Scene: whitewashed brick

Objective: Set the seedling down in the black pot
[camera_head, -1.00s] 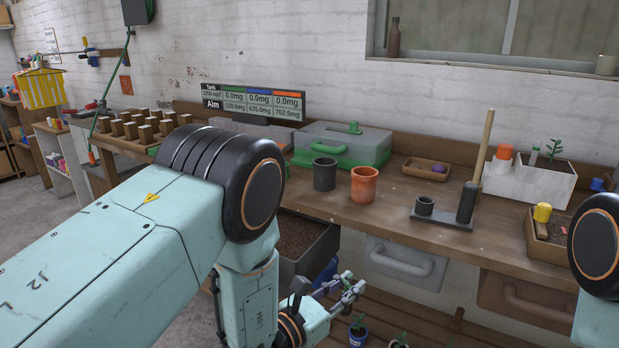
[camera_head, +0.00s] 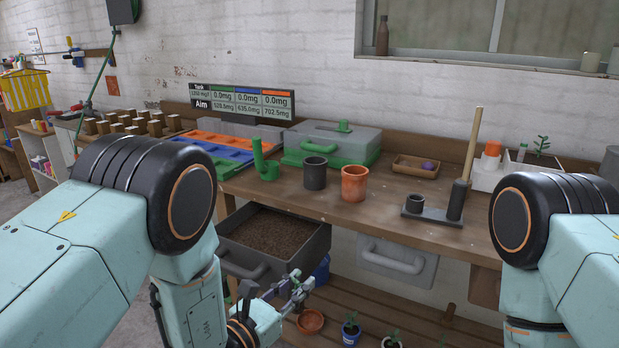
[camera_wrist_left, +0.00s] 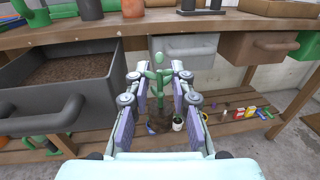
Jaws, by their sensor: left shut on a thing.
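The black pot (camera_head: 314,174) stands upright on the workbench, between a green spouted vessel and a terracotta pot. It also shows at the top of the left wrist view (camera_wrist_left: 90,9). My left gripper (camera_head: 292,290) is below the bench's front edge, beside the open drawer, lower than the black pot and apart from it. In the left wrist view its fingers (camera_wrist_left: 158,97) are shut on the seedling (camera_wrist_left: 159,78), whose green leaves show between them with a brown clump below. The seedling is hard to make out in the head view. My right arm shows at the right, its gripper out of view.
An open drawer of soil (camera_head: 270,232) juts out left of the left gripper. The terracotta pot (camera_head: 354,183) and green vessel (camera_head: 265,164) flank the black pot. A dark stand (camera_head: 432,212) is further right. Potted plants (camera_head: 351,330) are on the lower shelf.

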